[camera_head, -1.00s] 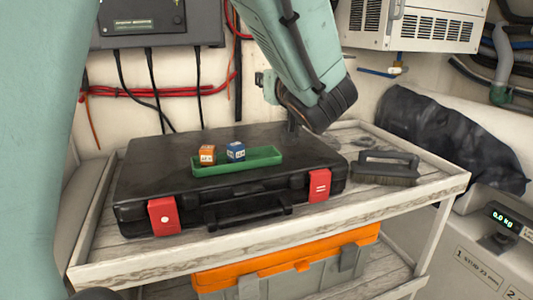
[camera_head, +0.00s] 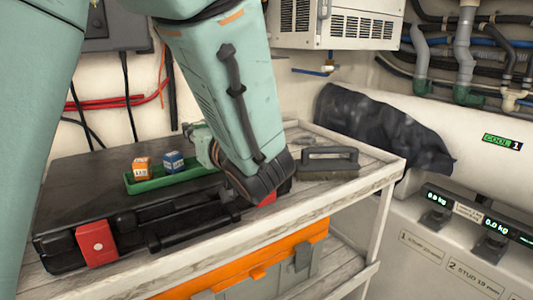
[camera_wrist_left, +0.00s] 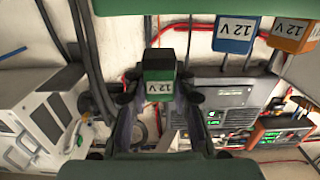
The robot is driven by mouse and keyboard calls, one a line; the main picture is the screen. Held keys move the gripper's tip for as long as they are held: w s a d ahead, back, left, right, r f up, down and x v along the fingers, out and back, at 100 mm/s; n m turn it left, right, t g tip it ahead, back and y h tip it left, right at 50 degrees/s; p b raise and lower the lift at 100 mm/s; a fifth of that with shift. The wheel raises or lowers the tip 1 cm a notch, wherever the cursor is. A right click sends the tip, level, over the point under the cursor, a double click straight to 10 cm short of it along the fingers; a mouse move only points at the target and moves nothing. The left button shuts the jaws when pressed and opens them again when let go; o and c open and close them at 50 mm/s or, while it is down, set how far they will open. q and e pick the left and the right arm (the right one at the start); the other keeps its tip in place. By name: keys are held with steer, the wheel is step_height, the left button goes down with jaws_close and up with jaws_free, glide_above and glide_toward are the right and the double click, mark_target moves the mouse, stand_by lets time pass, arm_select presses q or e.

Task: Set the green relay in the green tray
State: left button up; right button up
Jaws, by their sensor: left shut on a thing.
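The green tray (camera_head: 172,182) lies on top of the black case and holds an orange relay (camera_head: 142,170) and a blue relay (camera_head: 173,161). In the left wrist view the green tray (camera_wrist_left: 180,7) crosses the top edge, with the blue relay (camera_wrist_left: 236,36) and the orange relay (camera_wrist_left: 294,36) upside down. My left gripper (camera_wrist_left: 158,98) is shut on the green relay (camera_wrist_left: 158,88), which has a dark end and a white 12 V label. In the head view my left arm comes down beside the tray's right end and hides the fingertips and held relay. My right gripper is not in view.
The black case (camera_head: 75,205) lies on a wooden shelf (camera_head: 345,195). A brush (camera_head: 328,160) is right of my arm. An orange-lidded toolbox (camera_head: 245,268) is on the lower shelf. Dark crumpled cloth (camera_head: 385,130) and scale displays (camera_head: 490,228) are at the right.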

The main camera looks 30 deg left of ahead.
arm_select(q)
steer(key=shift+f, duration=0.4)
steer(key=f, duration=0.3)
steer(key=shift+d+f+b, duration=0.2)
steer(key=shift+f+b, duration=0.1)
steer(key=shift+b, duration=0.05)
steer(key=shift+w+a+f, duration=0.1)
steer(key=shift+a+f, duration=0.05)
steer(key=shift+a, duration=0.05)
steer(key=shift+d, duration=0.15)
steer(key=shift+b, duration=0.35)
steer(key=o, duration=0.7)
steer(key=shift+f, duration=0.1)
